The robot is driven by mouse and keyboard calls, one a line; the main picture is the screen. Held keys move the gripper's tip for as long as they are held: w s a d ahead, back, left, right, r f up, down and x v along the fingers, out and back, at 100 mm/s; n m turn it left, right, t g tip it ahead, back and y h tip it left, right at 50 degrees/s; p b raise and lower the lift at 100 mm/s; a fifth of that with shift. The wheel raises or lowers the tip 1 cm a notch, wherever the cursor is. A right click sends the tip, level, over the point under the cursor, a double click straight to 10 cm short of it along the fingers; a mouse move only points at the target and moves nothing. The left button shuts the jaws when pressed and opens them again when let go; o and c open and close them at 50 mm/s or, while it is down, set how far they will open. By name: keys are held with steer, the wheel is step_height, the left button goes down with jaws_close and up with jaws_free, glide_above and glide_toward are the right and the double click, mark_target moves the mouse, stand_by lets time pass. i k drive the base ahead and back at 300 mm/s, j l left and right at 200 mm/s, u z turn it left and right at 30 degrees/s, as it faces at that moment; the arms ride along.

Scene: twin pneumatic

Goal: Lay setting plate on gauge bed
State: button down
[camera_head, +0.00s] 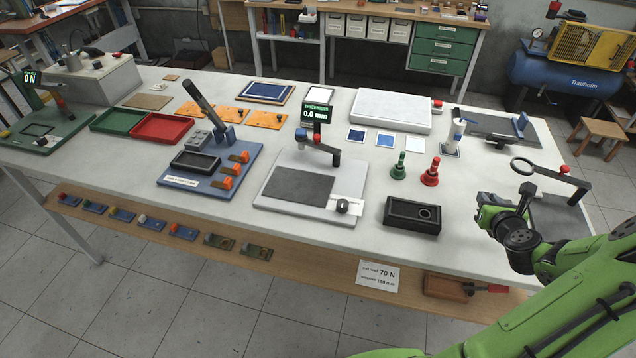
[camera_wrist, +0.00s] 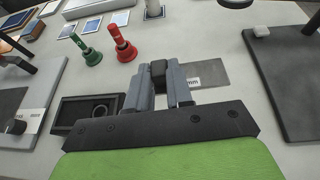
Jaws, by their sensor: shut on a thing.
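The gauge bed (camera_head: 297,190) is a dark grey rectangle on a pale base, under a small arm and a "0.0 mm" display. In the wrist view its dark edge (camera_wrist: 10,103) shows at the far left. The setting plate (camera_wrist: 210,74) is a flat grey piece with a white "mm" label, seen between and right of my gripper's fingers. My gripper (camera_wrist: 160,88) is shut on its dark grip block; the fingers hide part of the plate. In the head view my gripper (camera_head: 488,203) is above the table's right part, well right of the gauge bed. The plate's height above the table is unclear.
A magnifier stand (camera_head: 555,175) is at the right.

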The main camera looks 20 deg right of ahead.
mark_target(304, 186)
steer(key=i+j+z, duration=0.2)
steer(key=j, duration=0.2)
steer(key=i+j+z, duration=0.15)
steer(key=j, duration=0.3)
steer(key=i+j+z, duration=0.2)
steer(key=j, duration=0.25)
steer(key=i+j+z, duration=0.15)
steer(key=j, duration=0.35)
steer(key=i+j+z, duration=0.2)
steer(key=j, duration=0.3)
steer(key=j+z, duration=0.15)
steer(key=j, duration=0.35)
